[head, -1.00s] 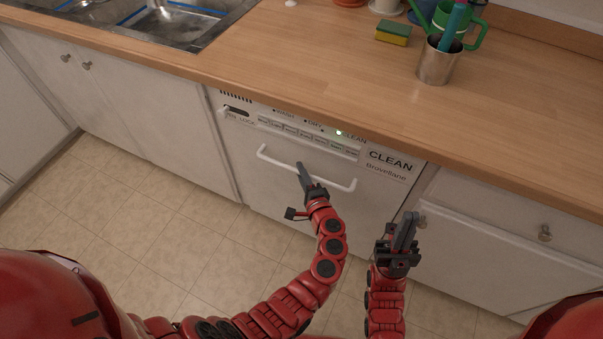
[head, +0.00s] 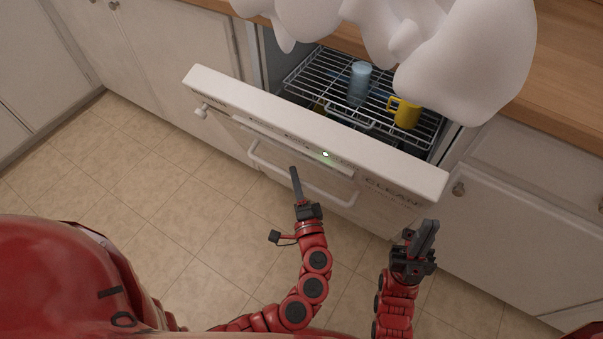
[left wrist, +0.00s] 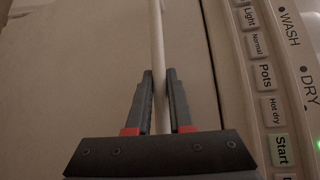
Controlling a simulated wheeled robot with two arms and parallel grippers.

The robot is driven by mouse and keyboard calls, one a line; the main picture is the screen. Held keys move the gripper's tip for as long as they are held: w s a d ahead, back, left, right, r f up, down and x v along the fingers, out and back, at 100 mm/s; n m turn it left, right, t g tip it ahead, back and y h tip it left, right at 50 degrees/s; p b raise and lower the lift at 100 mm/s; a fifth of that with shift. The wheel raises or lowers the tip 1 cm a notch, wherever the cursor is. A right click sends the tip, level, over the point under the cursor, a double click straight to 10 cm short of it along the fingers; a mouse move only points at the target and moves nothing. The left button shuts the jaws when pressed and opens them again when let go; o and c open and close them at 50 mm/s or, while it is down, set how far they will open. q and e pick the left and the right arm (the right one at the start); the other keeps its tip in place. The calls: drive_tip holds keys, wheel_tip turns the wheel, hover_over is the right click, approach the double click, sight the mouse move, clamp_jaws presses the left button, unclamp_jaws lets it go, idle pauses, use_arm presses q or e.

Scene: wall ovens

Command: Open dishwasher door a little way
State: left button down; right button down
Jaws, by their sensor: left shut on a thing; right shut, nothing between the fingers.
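The white dishwasher door (head: 300,128) is tilted partway open, its top edge well out from the counter. My left gripper (head: 295,178) is at the door's white bar handle (head: 335,195). In the left wrist view, the handle bar (left wrist: 157,50) runs between the two fingers of my left gripper (left wrist: 160,95), which are shut on it. My right gripper (head: 427,232) is shut and empty, in front of the door's lower right side and apart from it.
A wire rack (head: 310,75) inside the dishwasher holds a blue cup (head: 359,82) and a yellow mug (head: 406,112). White steam-like puffs (head: 470,60) hide part of the counter and opening. White cabinets (head: 170,60) flank it. The tiled floor (head: 150,160) is clear.

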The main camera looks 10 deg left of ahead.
use_arm(q)
drive_tip(key=c, duration=0.8)
unclamp_jaws()
drive_tip(key=p+v, duration=0.1)
drive_tip(key=v, duration=1.6)
drive_tip(key=shift+s, duration=0.2)
drive_tip(key=shift+d, duration=0.15)
